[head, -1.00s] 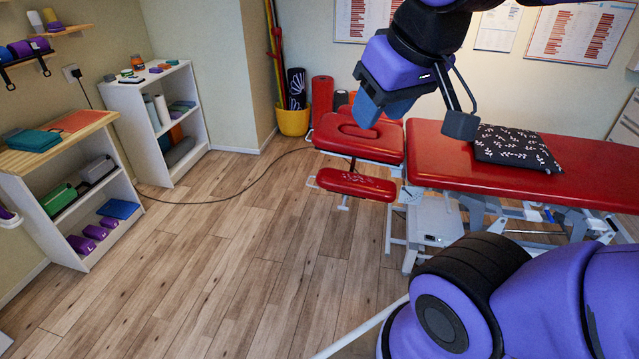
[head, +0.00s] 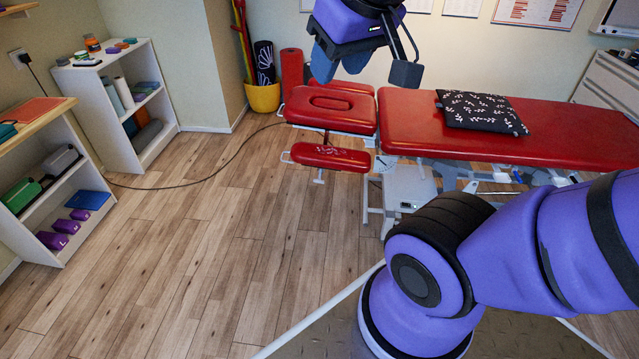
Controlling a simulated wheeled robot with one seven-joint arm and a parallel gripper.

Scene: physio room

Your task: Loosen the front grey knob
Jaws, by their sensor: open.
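The red treatment table (head: 560,137) stands at the back right, with a separate red head section (head: 345,112) at its left end. A small red armrest pad (head: 330,158) sits lower in front of the head section. A small pale round part (head: 385,163) shows under the table's left end; I cannot tell whether it is a knob. I cannot make out the grey knob. My gripper (head: 339,66) is open and empty at the top of the head view.
A black patterned pillow (head: 480,112) lies on the table. A grey box (head: 408,188) sits among the table's legs. A cable (head: 215,174) crosses the floor to the left. White shelves (head: 172,128) stand at the left.

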